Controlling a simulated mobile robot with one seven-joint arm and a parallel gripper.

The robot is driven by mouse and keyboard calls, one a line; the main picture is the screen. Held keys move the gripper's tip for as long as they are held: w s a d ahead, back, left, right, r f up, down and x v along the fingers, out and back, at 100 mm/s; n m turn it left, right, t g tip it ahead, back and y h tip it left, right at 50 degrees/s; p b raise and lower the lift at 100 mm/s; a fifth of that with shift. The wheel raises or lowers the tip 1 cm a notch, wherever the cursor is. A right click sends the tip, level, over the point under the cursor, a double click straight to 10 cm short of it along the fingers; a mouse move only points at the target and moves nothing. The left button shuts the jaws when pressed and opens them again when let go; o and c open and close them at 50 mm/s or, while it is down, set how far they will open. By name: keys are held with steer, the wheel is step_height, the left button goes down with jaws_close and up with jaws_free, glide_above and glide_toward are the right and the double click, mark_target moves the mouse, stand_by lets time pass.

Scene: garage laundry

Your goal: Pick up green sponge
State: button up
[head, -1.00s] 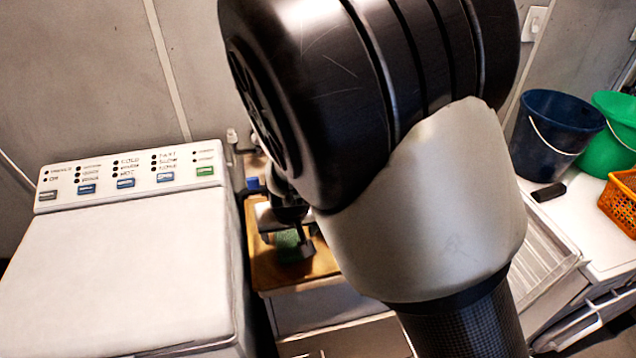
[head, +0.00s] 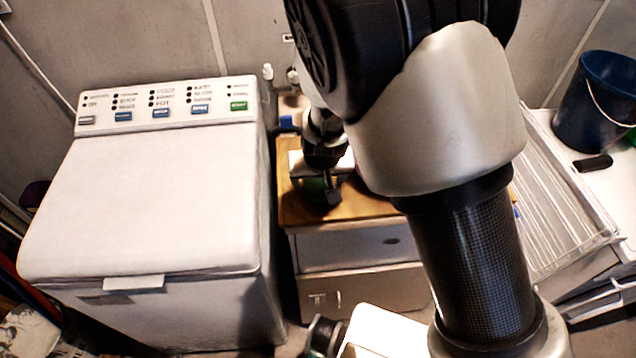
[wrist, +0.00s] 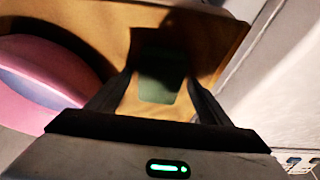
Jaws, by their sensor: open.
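The green sponge (wrist: 158,76) lies on a wooden cabinet top (head: 300,210), partly in shadow in the wrist view. In the head view only a dark green patch of the sponge (head: 314,184) shows, partly hidden by my gripper. My gripper (wrist: 155,90) is open, with one finger on the left and one on the right of the sponge. In the head view my gripper (head: 325,190) is low over the cabinet top. I cannot tell whether the fingers touch the sponge.
A pink round object (wrist: 45,72) sits left of the sponge in the wrist view. A white washing machine (head: 160,200) stands left of the cabinet. A ribbed white drainer (head: 570,200) and a blue bucket (head: 595,105) are on the right.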

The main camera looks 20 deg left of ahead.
mark_target(318, 182)
steer(key=shift+f, duration=0.1)
steer(key=c, duration=1.1)
step_height(318, 182, up, 11)
steer(key=shift+f+p, duration=0.2)
steer(key=shift+p, duration=0.7)
